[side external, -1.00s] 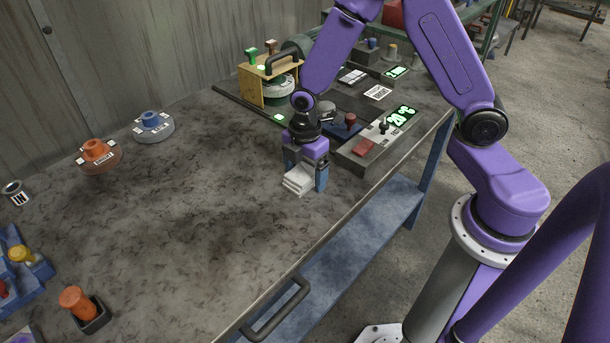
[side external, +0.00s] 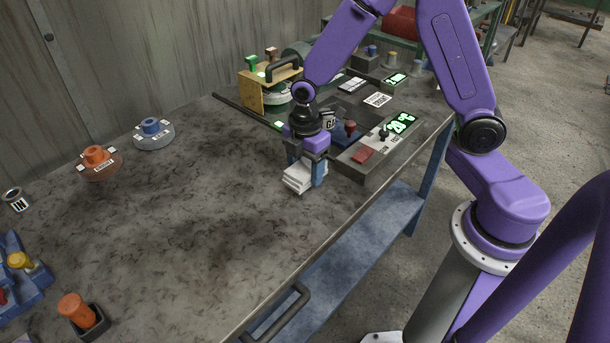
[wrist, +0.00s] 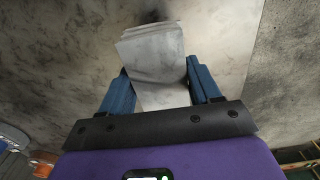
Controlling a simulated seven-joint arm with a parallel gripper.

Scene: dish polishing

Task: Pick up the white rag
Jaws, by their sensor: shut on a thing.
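The white rag (side external: 299,177) is a folded stack of cloth near the front edge of the table, in the side external view. My gripper (side external: 305,172) is above and around it, with its blue fingers pointing down, shut on the rag. In the wrist view the rag (wrist: 155,60) lies between the two blue fingers of my gripper (wrist: 162,85) and extends beyond their tips. I cannot tell for sure whether the rag is clear of the table top.
A grey control box (side external: 375,150) with a red button and green display stands just right of my gripper. An orange-knobbed disc (side external: 97,163) and a blue-knobbed disc (side external: 152,133) sit at the back left. The table (side external: 190,230) is clear in the middle.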

